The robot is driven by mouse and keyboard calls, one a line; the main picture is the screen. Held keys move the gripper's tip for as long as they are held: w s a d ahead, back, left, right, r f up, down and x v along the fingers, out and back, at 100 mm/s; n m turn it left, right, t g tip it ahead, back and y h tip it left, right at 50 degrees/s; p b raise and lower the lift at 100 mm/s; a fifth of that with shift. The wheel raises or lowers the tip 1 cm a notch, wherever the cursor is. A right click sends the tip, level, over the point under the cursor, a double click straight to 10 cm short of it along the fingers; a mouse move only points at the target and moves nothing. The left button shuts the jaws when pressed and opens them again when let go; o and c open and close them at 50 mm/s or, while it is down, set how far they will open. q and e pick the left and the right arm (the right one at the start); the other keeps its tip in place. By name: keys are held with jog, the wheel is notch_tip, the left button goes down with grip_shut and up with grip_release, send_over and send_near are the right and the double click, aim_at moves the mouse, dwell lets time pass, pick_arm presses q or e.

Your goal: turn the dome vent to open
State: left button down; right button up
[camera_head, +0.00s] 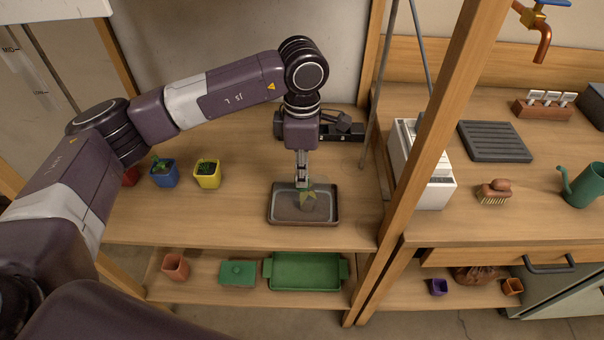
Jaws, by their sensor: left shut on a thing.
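My left gripper (302,183) reaches down from above over a dark shallow tray (272,216) on the wooden bench. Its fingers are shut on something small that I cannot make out. Faint clear outlines show near the tray's right side, perhaps something see-through. My right gripper is not in view.
Blue (164,176) and yellow (207,177) potted plants stand left of the tray. A black device (345,132) lies behind it. A wooden post (430,150) and white box (432,190) stand to the right. A green tray (306,272) is on the lower shelf.

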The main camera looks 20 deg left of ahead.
pick_arm(q)
jog(key=c, duration=2)
grip_release()
jog(key=shift+o, duration=0.2)
notch_tip(320, 180, up, 12)
jog(key=shift+s, duration=0.1)
